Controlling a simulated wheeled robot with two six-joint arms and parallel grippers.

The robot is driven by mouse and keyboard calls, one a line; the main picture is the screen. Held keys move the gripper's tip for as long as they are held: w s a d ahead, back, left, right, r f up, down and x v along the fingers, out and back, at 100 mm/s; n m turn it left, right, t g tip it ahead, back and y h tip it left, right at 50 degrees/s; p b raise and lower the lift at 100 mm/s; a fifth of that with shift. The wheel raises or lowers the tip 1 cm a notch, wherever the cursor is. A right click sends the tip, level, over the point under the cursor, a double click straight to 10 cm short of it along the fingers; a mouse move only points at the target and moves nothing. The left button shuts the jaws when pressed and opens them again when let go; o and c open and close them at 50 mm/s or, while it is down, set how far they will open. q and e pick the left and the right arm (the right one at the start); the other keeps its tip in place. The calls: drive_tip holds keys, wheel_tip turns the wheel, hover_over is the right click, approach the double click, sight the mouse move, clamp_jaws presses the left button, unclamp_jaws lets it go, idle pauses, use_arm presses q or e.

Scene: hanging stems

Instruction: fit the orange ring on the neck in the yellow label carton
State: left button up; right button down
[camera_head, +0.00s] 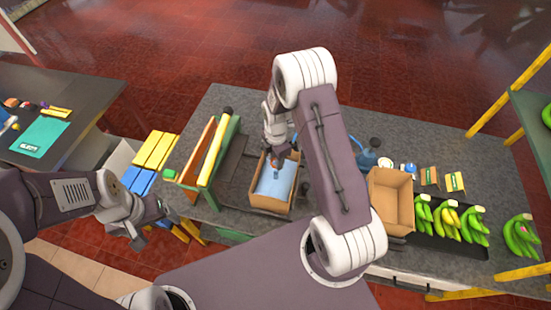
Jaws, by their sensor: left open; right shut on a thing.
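An open brown carton (270,205) stands on the grey counter at the middle, with a light-blue bag (268,186) inside it. I cannot make out a yellow label on it. A small darker blue spot that may be the neck (276,174) shows on the bag. My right gripper (277,162) is over the far end of this carton, shut on a small orange-red thing, which looks like the orange ring; it is mostly hidden by the fingers. Whether it touches the neck I cannot tell. My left gripper (157,214) is open and empty, left of the counter's front edge.
A second open carton (391,207) stands to the right, beside a dark tray with green bananas (443,222). Small boxes (429,178) and a blue jug (368,160) are behind it. A green-and-yellow frame (212,155) stands left of the middle carton.

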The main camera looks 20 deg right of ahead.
sight(276, 173)
drive_tip(key=shift+f+b, duration=3.5)
drive_tip(key=shift+f, duration=1.15)
drive_tip(key=shift+f+b, duration=0.45)
drive_tip(key=shift+f, duration=0.15)
drive_tip(key=shift+r, duration=0.1)
drive_tip(key=shift+c, duration=2.3)
unclamp_jaws()
drive_tip(key=shift+r, duration=0.15)
drive_tip(key=shift+r+p, duration=1.2)
drive_tip(key=shift+r, duration=0.15)
